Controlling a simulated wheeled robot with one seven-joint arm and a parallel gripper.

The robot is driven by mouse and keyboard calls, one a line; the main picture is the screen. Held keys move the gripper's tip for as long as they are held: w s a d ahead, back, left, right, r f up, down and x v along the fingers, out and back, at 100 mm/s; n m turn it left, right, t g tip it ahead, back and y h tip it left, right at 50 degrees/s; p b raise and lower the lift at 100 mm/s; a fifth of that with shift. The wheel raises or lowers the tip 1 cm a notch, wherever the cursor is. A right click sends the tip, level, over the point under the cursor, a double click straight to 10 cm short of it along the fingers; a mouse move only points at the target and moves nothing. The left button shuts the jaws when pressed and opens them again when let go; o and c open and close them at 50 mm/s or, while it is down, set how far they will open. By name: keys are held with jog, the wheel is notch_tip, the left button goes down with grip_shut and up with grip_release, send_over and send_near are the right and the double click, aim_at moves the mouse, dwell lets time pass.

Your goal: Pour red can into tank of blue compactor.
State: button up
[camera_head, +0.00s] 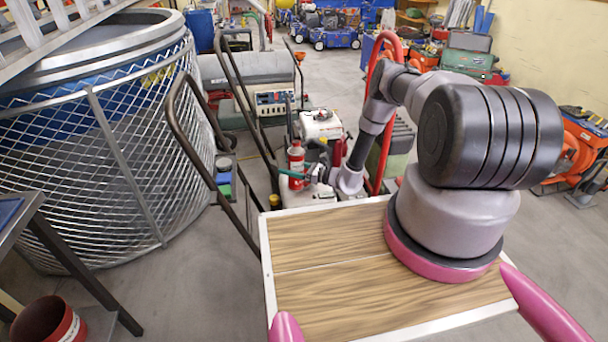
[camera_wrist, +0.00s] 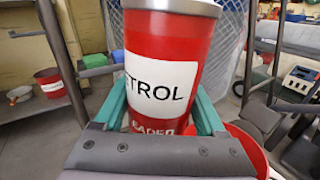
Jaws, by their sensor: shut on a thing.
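The red can (camera_head: 296,163) is upright, with a white label and a grey top. In the wrist view the can (camera_wrist: 165,70) fills the middle and its label reads "TROL". My gripper (camera_head: 293,175) is shut on it, with teal fingers (camera_wrist: 207,108) on both sides of its lower part. The can is held beside a white-topped machine (camera_head: 320,124) with a dark cap. Blue wheeled machines (camera_head: 335,37) stand far back; I cannot tell whether one is the blue compactor, and no tank opening is clear.
A large mesh cage (camera_head: 130,150) stands at left, beside dark handlebars (camera_head: 190,150). A red hoop (camera_head: 379,150) rises by my arm. A red bucket (camera_head: 50,322) is at lower left; it also shows in the wrist view (camera_wrist: 48,84). Grey floor is open at the back middle.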

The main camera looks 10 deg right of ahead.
aim_at(289, 186)
jog(key=f+m, duration=0.2)
jog(key=f, duration=0.1)
jog(key=f+m, duration=0.1)
jog(key=f, duration=0.1)
jog(key=shift+s+a+f, duration=0.1)
jog(key=shift+s+a, duration=0.05)
jog(key=shift+s, duration=0.15)
jog(key=shift+r+m, duration=0.8)
jog(key=shift+m, duration=0.1)
jog(key=shift+s+a+f+m, duration=0.15)
jog(key=shift+f+m, duration=0.15)
jog(key=shift+m, duration=0.6)
jog(key=shift+s+a+f+m, duration=0.15)
jog(key=shift+s+f+m, duration=0.1)
jog(key=shift+m, duration=0.45)
jog(key=shift+s+a+f+m, duration=0.15)
jog(key=shift+s+f+m, duration=0.15)
jog(key=shift+f+m, duration=0.2)
jog(key=shift+s+a+f+m, duration=0.15)
jog(key=shift+s+f+m, duration=0.1)
jog(key=shift+f+m, duration=0.25)
jog(key=r+m, duration=0.1)
jog(key=m, duration=0.1)
jog(key=r+m, duration=0.1)
jog(key=m, duration=0.1)
jog(key=s+r+m, duration=0.1)
jog(key=m, duration=0.2)
jog(key=shift+a+p, duration=0.3)
jog(key=shift+r+m, duration=0.25)
jog(key=shift+m, duration=0.45)
